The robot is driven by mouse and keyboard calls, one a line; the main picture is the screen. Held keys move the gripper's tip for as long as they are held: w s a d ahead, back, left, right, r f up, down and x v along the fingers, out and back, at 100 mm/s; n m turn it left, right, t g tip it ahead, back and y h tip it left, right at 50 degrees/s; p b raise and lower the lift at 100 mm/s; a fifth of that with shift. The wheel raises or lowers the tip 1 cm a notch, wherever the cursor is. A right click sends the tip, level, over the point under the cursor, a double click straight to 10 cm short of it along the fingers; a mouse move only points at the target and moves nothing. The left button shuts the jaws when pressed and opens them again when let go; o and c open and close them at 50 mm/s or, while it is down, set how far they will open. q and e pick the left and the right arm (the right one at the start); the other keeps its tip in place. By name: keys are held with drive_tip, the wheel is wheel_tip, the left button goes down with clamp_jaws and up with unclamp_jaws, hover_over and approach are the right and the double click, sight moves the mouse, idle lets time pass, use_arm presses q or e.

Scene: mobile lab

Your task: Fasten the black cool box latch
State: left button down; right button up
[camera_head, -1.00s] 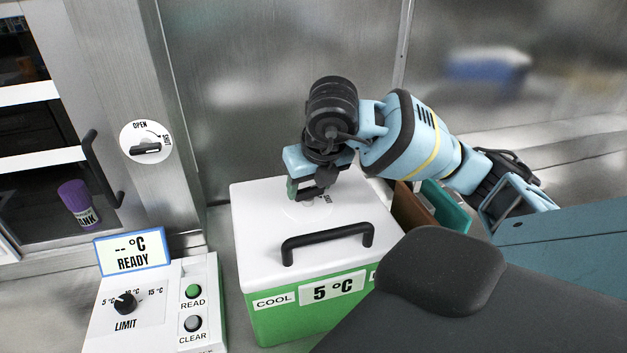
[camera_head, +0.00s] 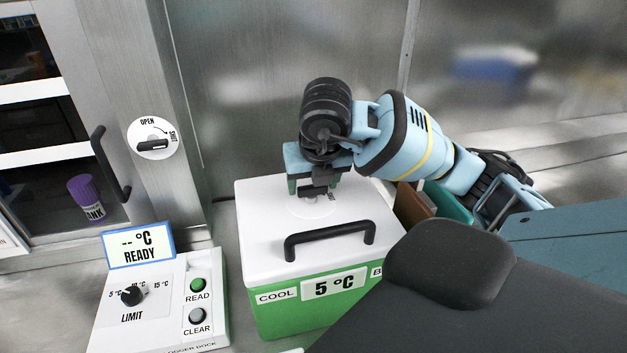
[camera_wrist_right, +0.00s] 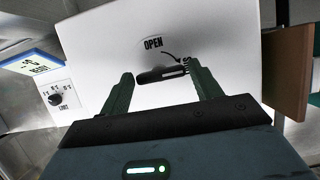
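The cool box (camera_head: 262,227) has a white lid and a green body with COOL and 5 °C labels. Its black latch (camera_wrist_right: 160,74) is a short rotary handle on the lid, lying nearly level in the right wrist view. Its striped end points right, close to the partly covered SHUT marking; OPEN is printed above it. My right gripper (camera_head: 316,192) is low over the latch dial. In the right wrist view its green fingers (camera_wrist_right: 163,88) are apart, one beside each end of the latch. I cannot tell whether either touches it. My left gripper is out of view.
A black carry handle (camera_head: 330,236) arches over the lid in front of the gripper. A logger dock (camera_head: 158,305) with a screen stands left. A cabinet door with its own dial (camera_head: 152,138) is behind it. Brown and teal upright items (camera_head: 447,203) stand right of the box.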

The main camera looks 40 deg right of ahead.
drive_tip(key=shift+o, duration=1.2)
drive_tip(key=shift+r, duration=0.1)
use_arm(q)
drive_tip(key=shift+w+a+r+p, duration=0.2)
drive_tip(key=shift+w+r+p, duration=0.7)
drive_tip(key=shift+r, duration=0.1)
use_arm(e)
drive_tip(key=v, duration=0.7)
drive_tip(key=shift+s+r, duration=0.15)
drive_tip(key=shift+r, duration=0.1)
drive_tip(key=shift+a, duration=0.1)
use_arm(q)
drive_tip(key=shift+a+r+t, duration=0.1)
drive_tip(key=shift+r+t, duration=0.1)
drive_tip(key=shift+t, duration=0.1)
